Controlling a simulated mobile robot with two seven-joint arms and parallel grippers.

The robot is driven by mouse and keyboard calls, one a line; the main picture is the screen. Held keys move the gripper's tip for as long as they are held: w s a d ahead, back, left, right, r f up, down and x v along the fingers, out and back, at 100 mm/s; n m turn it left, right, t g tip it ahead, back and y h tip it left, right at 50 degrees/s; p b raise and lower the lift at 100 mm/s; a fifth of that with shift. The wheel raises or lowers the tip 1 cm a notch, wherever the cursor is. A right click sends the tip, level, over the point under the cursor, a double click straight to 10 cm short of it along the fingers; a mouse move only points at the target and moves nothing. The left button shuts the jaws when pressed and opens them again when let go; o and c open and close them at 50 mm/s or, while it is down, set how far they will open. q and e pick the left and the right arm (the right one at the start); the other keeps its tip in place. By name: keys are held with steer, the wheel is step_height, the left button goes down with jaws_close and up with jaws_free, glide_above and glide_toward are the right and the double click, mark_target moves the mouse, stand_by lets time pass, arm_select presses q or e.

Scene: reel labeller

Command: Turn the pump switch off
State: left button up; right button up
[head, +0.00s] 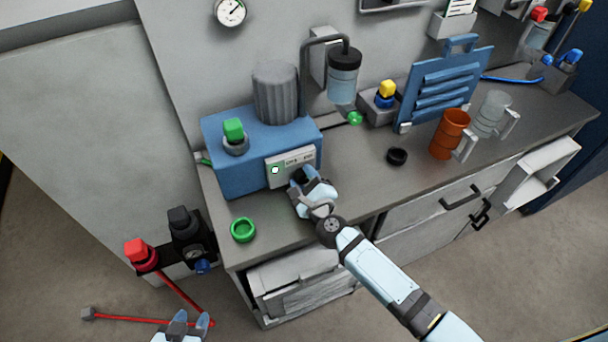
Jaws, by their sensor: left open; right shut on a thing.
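The blue pump unit (240,172) stands on the left end of the grey bench, with a grey ribbed motor on top. Its pale switch panel (292,165) faces front, with a lit green lamp (275,170) and small dark lettering. My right gripper (301,180) is at the lower right of this panel, shut on the pump switch, which its fingers mostly hide. The switch's exact angle cannot be made out. My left gripper (186,325) is open and empty at the bottom left, low in front of the bench and away from the pump.
A green ring cap (243,230) lies near the front left bench edge. A black ring (397,156), an orange mug (449,135) and a grey mug (491,114) stand to the right. Red-handled valve parts (142,252) jut out left of the bench. A drawer below is partly open.

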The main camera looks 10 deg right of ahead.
steer(key=n+p, duration=0.2)
steer(key=n, duration=0.2)
steer(key=shift+n, duration=0.3)
steer(key=n+p, duration=0.2)
steer(key=n, duration=0.1)
steer(key=shift+n, duration=0.3)
steer(key=n+p, duration=0.1)
steer(key=n, duration=0.1)
steer(key=shift+n, duration=0.4)
steer(key=shift+f+n+p, duration=0.1)
steer(key=shift+n+p, duration=0.6)
steer(key=shift+n, duration=1.5)
steer(key=o, duration=0.9)
steer(key=shift+s, duration=0.15)
